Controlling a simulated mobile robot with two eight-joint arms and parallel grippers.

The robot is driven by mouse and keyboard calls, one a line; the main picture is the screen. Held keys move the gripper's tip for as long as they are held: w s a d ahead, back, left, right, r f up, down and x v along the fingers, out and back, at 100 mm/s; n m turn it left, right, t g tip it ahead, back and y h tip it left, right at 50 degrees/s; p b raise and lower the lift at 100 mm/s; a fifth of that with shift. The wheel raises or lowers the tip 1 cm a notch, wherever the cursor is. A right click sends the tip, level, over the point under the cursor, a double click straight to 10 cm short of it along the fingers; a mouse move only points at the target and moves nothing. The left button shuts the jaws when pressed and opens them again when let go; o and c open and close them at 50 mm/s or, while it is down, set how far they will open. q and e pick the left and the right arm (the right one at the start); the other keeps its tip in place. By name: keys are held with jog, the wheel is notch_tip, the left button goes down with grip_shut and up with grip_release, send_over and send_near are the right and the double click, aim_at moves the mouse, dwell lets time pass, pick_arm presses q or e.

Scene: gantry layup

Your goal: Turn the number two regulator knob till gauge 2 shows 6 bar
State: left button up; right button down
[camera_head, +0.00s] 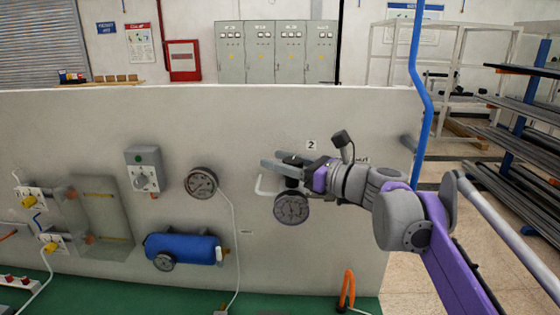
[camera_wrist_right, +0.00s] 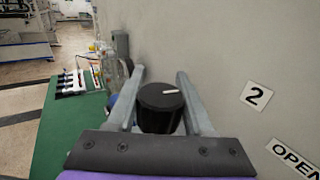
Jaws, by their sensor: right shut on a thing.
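The number two regulator knob (camera_wrist_right: 160,97) is black with a white line on top. In the wrist view the line points to the right. My right gripper (camera_head: 281,164) is shut on the knob, one grey finger on each side of it; the wrist view shows the fingers (camera_wrist_right: 161,98) too. Gauge 2 (camera_head: 292,208) is a round dial just below the knob in the head view; its needle is too small to read. The label 2 (camera_head: 311,145) is on the wall above the gripper and also shows in the wrist view (camera_wrist_right: 257,96). My left gripper is not in view.
A second gauge (camera_head: 202,183) with a white hose hangs to the left. A grey switch box (camera_head: 143,170) and a blue tank (camera_head: 183,249) are farther left and below. A white bent handle (camera_head: 266,187) is close beside gauge 2. A blue pipe (camera_head: 425,110) rises at the right.

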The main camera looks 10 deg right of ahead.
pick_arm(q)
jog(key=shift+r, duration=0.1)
pick_arm(e)
jog(key=shift+t, duration=0.3)
